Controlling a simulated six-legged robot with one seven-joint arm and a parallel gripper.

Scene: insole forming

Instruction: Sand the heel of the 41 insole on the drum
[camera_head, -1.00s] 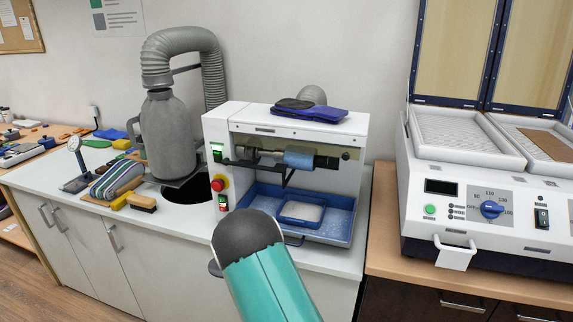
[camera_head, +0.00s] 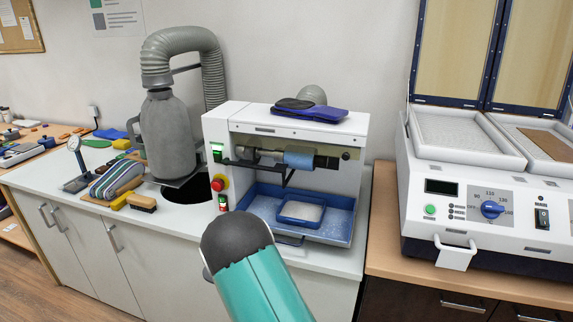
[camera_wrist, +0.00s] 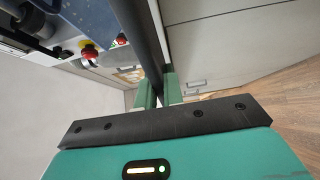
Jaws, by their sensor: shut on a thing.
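The sanding machine (camera_head: 230,122) stands on the white counter. Its blue drum (camera_head: 299,160) sits on a shaft in the open front, above a blue tray (camera_head: 335,220). My gripper (camera_wrist: 158,90) shows in the wrist view, its green fingers shut on a long dark thing (camera_wrist: 138,40), seen edge-on, which looks like the insole. It runs from the fingers up past the top edge of the view, so its far end is hidden. No size mark shows. In the head view my teal arm covers the gripper and the held insole, low in front of the machine.
A dark and blue pair of insoles (camera_head: 312,112) lies on top of the machine. A red button (camera_head: 218,184) is on its left side. A white heating press (camera_head: 470,190) stands right.

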